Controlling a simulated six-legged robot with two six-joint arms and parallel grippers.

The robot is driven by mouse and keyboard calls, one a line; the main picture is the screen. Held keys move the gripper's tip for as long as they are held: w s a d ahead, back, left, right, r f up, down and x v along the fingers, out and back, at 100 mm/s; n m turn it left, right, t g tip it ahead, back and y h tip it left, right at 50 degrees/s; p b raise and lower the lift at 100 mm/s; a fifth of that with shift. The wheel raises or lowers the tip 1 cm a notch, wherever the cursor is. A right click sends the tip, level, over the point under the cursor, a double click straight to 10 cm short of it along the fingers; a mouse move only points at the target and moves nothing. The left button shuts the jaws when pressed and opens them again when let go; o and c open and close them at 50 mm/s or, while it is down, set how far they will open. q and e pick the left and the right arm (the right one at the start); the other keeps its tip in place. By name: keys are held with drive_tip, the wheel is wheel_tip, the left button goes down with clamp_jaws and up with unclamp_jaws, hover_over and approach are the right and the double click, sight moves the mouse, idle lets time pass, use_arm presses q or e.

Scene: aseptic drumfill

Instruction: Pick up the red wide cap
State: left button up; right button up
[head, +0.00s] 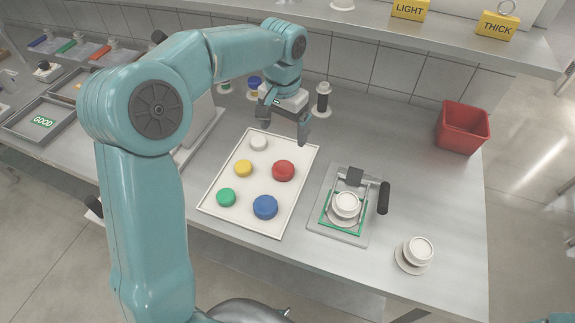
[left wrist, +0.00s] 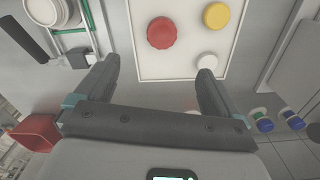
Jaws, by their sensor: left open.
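The red wide cap (head: 283,171) lies on the white tray (head: 230,215) on the bench, right of the small yellow cap (head: 243,168) and above the blue cap (head: 265,207). It also shows in the left wrist view (left wrist: 162,33), beyond and between my fingertips. My left gripper (head: 284,122) is open and empty, behind the tray's far edge and apart from the red cap. In the left wrist view its two fingers (left wrist: 158,68) are spread wide. A green cap (head: 226,197) and a white cap (head: 259,143) also lie on the tray. My right gripper is not in view.
A fixture with a black handle (head: 384,198) stands right of the tray, holding a white lidded piece (head: 346,204). Another white piece (head: 419,249) stands near the front right. A red bin (head: 462,127) is at the back right. Small bottles (head: 323,97) stand along the wall.

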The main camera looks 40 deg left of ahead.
use_arm(q)
hover_over(283, 168)
drive_tip(key=f, duration=0.8)
drive_tip(key=shift+s+d+f, duration=0.2)
drive_tip(key=shift+s+f, duration=0.05)
drive_tip(key=shift+f, duration=0.15)
drive_tip(key=shift+a+f+p, duration=0.2)
drive_tip(key=shift+f+p, duration=0.1)
drive_tip(key=shift+f, duration=0.3)
drive_tip(key=f, duration=0.4)
drive_tip(key=shift+w+f+p, duration=0.2)
drive_tip(key=shift+f+p, duration=0.1)
drive_tip(key=shift+p, duration=0.1)
drive_tip(key=shift+c, duration=0.6)
drive_tip(key=c, duration=1)
